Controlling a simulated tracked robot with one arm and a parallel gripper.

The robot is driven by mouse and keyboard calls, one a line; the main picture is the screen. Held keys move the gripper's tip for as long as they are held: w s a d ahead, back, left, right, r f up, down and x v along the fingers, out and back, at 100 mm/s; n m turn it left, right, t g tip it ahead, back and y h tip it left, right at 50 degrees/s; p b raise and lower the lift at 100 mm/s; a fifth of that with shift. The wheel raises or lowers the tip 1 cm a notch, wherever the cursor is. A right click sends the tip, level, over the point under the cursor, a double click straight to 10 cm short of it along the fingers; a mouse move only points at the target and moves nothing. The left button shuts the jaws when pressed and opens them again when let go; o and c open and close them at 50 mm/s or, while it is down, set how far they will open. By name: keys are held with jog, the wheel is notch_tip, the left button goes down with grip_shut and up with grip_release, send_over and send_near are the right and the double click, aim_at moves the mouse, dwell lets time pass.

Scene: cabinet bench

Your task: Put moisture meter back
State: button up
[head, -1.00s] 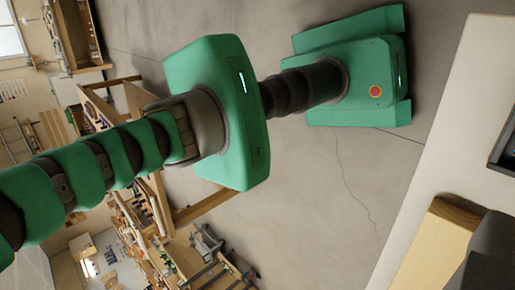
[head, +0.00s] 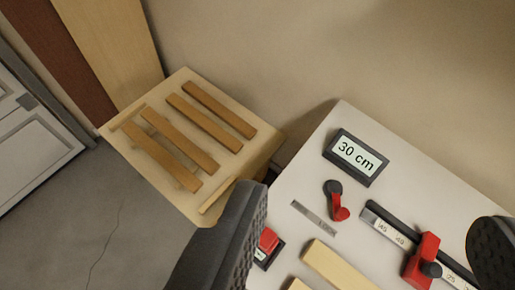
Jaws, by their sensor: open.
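My gripper (head: 370,207) is open, its two dark ribbed fingers spread wide at the lower part of the head view, with nothing between the tips that it holds. A small red and black device (head: 268,242) lies on the white bench beside the left finger, which partly hides it; it may be the moisture meter, but I cannot tell for sure. A black and red curved tool (head: 336,200) lies farther up on the bench, between the fingers in the picture.
The white bench (head: 315,165) holds a "30 cm" display (head: 356,157), a steel rule (head: 314,217), a black scale bar (head: 392,230) with a red slider (head: 421,258), and wooden pieces (head: 335,266). A wooden stand with slats (head: 205,118) is at left. Open floor (head: 110,220) lies lower left.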

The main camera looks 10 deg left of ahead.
jog(key=s+r+m+t, duration=0.3)
jog(key=s+r, duration=0.3)
jog(key=r, duration=0.2)
jog(key=shift+d, duration=0.25)
